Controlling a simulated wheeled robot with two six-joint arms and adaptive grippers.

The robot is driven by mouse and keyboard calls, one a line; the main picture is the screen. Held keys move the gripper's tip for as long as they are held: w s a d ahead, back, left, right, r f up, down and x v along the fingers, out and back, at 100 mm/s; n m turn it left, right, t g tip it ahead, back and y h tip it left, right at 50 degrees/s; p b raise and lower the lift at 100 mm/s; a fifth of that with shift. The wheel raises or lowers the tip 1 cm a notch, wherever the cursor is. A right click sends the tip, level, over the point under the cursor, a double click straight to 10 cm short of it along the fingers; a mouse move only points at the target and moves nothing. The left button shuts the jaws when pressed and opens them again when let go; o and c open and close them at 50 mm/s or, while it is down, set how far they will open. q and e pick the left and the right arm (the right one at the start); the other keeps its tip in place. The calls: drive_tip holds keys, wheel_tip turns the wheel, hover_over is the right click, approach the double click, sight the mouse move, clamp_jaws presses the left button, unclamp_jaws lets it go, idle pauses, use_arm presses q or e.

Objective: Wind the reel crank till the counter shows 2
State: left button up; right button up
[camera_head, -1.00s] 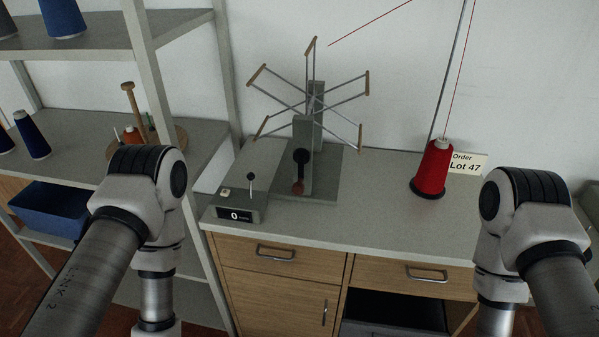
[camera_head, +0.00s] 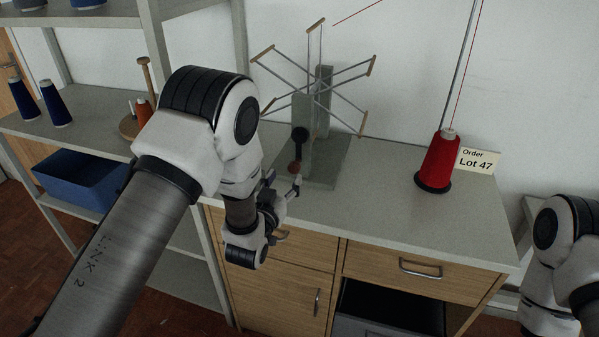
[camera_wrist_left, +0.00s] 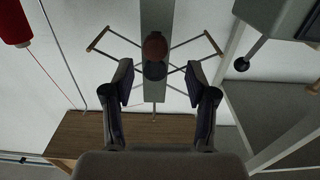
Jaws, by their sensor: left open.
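The reel (camera_head: 312,90) has thin spokes with wooden tips on a grey post on the bench. Its crank (camera_head: 299,136) has a dark hub and hangs down to a red-brown knob (camera_head: 294,168). My left gripper (camera_head: 285,188) is open just in front of and below the knob, apart from it. In the left wrist view the knob (camera_wrist_left: 155,45) lies beyond the gap between the two open fingers (camera_wrist_left: 158,88). The counter is hidden behind my left arm in the head view; its grey box (camera_wrist_left: 275,14) shows in the wrist view, digits unreadable. My right gripper is out of view.
A red thread cone (camera_head: 439,162) stands right of the reel, before the Lot 47 card (camera_head: 477,160). The bench top (camera_head: 390,210) between them is clear. Shelves with blue cones (camera_head: 56,104) and a blue bin (camera_head: 85,180) stand left.

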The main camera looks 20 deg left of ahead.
sight(293, 169)
use_arm(q)
drive_tip(key=w, duration=0.2)
drive_tip(key=w+d+p, duration=0.1)
drive_tip(key=w, duration=0.2)
drive_tip(key=shift+w, duration=0.3)
drive_tip(key=shift+w+d, duration=0.2)
drive_tip(key=shift+w, duration=0.15)
drive_tip(key=shift+a, duration=0.45)
drive_tip(key=shift+d, duration=0.2)
clamp_jaws()
